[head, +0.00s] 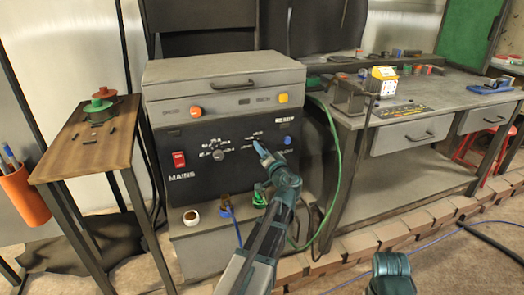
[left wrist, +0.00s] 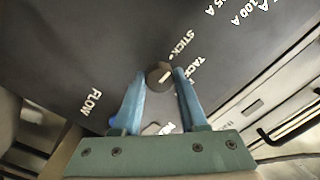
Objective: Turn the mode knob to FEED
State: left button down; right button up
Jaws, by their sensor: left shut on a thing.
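The black machine panel (head: 205,172) faces me in the head view, with my left gripper (head: 261,148) at its right part. In the left wrist view the dark round mode knob (left wrist: 157,77) sits between the tips of my left gripper (left wrist: 160,76), which is shut on it. The knob has a short pale mark on its face. The labels STICK (left wrist: 182,43) and TACK (left wrist: 190,68) show beside it. Another white label (left wrist: 158,128) between the fingers is partly hidden and unreadable. In the head view the gripper hides the knob.
A larger dial (head: 218,155), a red MAINS switch (head: 179,160) and a blue knob (head: 288,140) share the panel. A green hose (head: 337,165) hangs at the right, before the workbench (head: 390,112). A side table (head: 85,150) stands left.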

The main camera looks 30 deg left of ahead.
pick_arm(q)
jog(key=m+t+b, duration=0.1)
jog(key=m, duration=1.6)
jog(key=shift+f+m, duration=0.15)
jog(key=shift+m, duration=0.55)
jog(key=shift+c, duration=2.2)
grip_release()
jog(key=shift+s+d, duration=0.1)
